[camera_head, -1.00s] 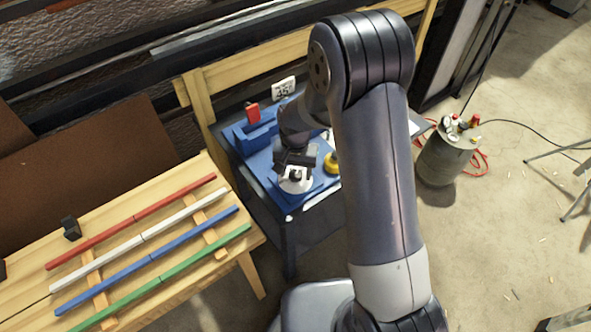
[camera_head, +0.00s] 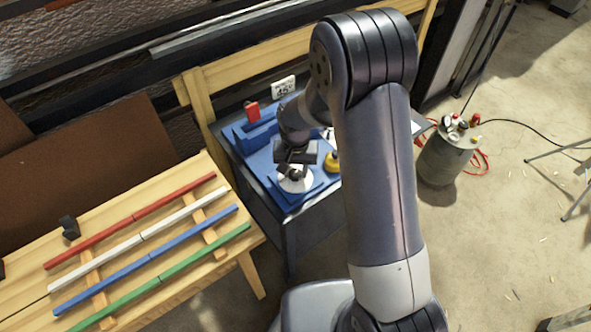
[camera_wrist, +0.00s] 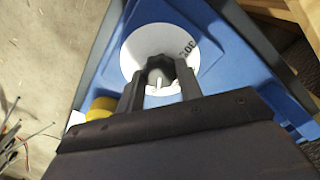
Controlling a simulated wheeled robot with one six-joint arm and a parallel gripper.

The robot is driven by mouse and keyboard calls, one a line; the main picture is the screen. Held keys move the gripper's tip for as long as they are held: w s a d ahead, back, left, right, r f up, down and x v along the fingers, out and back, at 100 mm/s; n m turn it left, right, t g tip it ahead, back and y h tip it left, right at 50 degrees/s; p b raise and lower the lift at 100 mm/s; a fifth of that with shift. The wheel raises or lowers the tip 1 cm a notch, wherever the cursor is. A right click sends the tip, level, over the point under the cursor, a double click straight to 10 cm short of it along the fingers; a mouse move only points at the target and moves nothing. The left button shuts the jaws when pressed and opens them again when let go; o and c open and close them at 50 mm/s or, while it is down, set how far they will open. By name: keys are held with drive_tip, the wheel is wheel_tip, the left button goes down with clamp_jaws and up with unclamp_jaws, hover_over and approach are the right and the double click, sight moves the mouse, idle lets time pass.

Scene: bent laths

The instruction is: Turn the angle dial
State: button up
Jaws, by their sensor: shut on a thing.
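The angle dial (camera_head: 295,181) is a round white disc on the front of a blue machine (camera_head: 257,137). In the wrist view the dial (camera_wrist: 135,52) carries dark printed figures that look like 30 on its right side. My gripper (camera_head: 293,171) is above the dial, pointing down. In the wrist view my gripper (camera_wrist: 160,84) is shut on the dark knob (camera_wrist: 160,64) at the dial's centre. The fingers hide part of the knob and disc. A white sign (camera_head: 284,87) behind the machine seems to read 45°.
A yellow round button (camera_head: 331,162) sits right of the dial. A red part (camera_head: 251,111) stands at the machine's back left. Red, white, blue and green laths (camera_head: 150,256) lie on the wooden bench at left. A grey canister (camera_head: 447,155) stands on the floor at right.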

sight(296, 173)
drive_tip(key=n+b, duration=0.1)
drive_tip(key=n, duration=0.3)
drive_tip(key=shift+n+b, duration=0.6)
drive_tip(key=shift+n, duration=1)
drive_tip(key=o, duration=1)
wheel_tip(296, 173, up, 11)
drive_tip(key=shift+f, duration=0.1)
